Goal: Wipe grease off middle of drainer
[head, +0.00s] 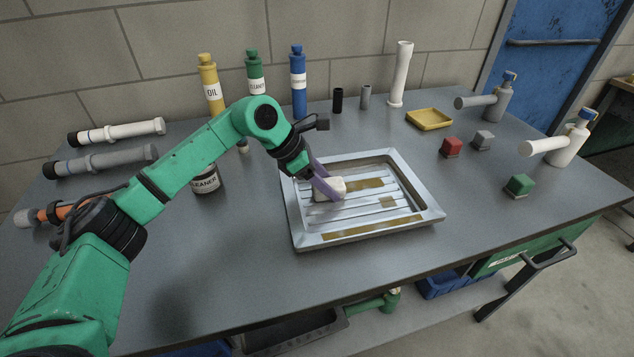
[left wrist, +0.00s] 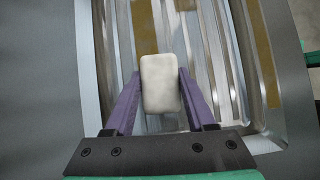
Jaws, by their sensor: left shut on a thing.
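The drainer (head: 300,238) is a shallow metal tray with ridges, lying on the grey table. Brown-yellow grease patches (head: 366,184) show on its far part, its middle and its near edge. My left gripper (head: 328,185) is over the left-middle part of the drainer, shut on a white block-shaped sponge (head: 331,189). The sponge (left wrist: 161,84) sits between the two purple fingers in the left wrist view, with grease strips (left wrist: 258,50) to its right and above it. I cannot tell whether the sponge touches the ridges. My right gripper is not in view.
Yellow, green and blue bottles (head: 298,82) stand along the back. A cleaner jar (head: 205,180) stands left of the drainer, partly behind my arm. A yellow dish (head: 429,118), red block (head: 451,147), grey block (head: 482,140) and green block (head: 519,185) lie to the right. The front table strip is clear.

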